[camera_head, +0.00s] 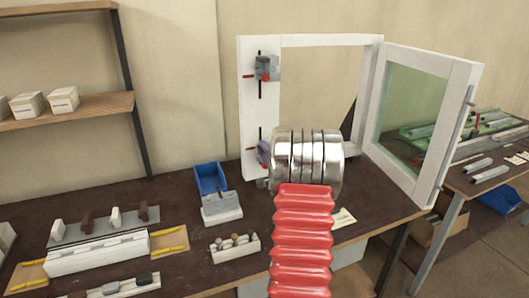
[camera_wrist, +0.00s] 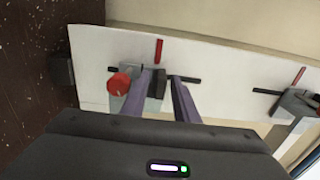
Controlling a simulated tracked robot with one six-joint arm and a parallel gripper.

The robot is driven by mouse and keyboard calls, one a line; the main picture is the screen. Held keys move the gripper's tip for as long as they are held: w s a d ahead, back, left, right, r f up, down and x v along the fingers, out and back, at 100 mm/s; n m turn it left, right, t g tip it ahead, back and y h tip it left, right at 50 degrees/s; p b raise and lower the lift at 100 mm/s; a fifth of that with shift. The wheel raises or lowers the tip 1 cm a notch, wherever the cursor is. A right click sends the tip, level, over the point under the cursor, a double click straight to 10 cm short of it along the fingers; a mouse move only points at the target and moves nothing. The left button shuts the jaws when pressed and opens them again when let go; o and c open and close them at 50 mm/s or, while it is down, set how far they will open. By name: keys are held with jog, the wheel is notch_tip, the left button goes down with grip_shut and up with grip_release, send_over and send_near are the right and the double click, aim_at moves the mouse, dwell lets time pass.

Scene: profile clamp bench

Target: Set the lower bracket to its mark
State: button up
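The lower bracket (camera_wrist: 153,103) is a grey block with a dark part and a round red knob (camera_wrist: 119,83). It sits on a black slot in the upright white board (camera_wrist: 90,60). A red mark (camera_wrist: 159,48) lies beside that slot, roughly level with the bracket's dark part. My gripper (camera_wrist: 164,75) is open, its two purple fingers reaching toward the bracket. The dark part shows between them, close to the left finger, with a gap to the right one. Contact cannot be told. In the head view my silver wrist hides most of the gripper and lower bracket.
The upper bracket (camera_head: 267,68) sits on its own slot above, with a red mark (camera_wrist: 298,75) beside it. An open glazed sash (camera_head: 415,120) stands to the right. A blue bin (camera_head: 210,179), a grey-white block (camera_head: 221,207) and a small parts tray (camera_head: 235,249) stand left of my arm.

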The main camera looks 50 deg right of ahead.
grip_shut()
dwell(0.4)
jog(key=shift+r, duration=1.2)
jog(key=shift+o, duration=0.6)
grip_release()
